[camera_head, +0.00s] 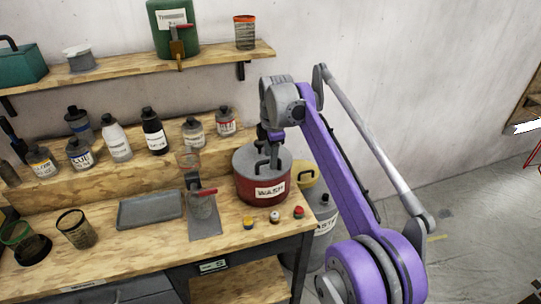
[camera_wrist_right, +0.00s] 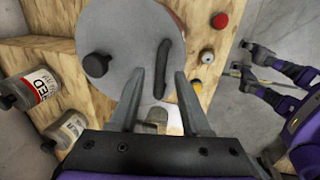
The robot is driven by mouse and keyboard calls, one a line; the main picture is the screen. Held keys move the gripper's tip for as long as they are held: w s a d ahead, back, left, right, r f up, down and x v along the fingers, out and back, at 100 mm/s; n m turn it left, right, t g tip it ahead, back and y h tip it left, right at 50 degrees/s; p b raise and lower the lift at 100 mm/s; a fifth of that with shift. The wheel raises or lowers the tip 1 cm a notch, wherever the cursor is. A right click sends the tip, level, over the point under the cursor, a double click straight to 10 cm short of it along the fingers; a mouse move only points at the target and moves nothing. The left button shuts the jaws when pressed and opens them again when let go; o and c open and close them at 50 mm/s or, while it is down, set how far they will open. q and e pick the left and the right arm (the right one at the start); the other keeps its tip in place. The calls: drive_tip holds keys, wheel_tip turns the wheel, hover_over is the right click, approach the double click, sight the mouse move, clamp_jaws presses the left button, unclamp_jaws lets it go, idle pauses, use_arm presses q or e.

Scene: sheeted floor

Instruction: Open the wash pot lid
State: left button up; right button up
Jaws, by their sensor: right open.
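The wash pot (camera_head: 264,187) is a red pot labelled WASH, standing on the right end of the wooden bench. Its grey lid (camera_head: 278,161) is on it, with a dark handle. My right gripper (camera_head: 268,136) is above the lid, pointing down. In the right wrist view the two fingers of my right gripper (camera_wrist_right: 158,88) are apart, with the dark lid handle (camera_wrist_right: 161,68) between them near their tips. I cannot tell whether they touch it. The grey lid (camera_wrist_right: 120,55) also has a black knob (camera_wrist_right: 97,65) on it. My left gripper is not in the head view.
Several labelled bottles (camera_head: 152,132) stand on the raised step behind. A grey tray (camera_head: 150,209) and a glass with a red-handled valve (camera_head: 203,200) are left of the pot. Small coloured caps (camera_head: 274,217) sit in front. A yellow-topped waste can (camera_head: 323,212) stands right.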

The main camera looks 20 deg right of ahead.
clamp_jaws()
idle(1.3)
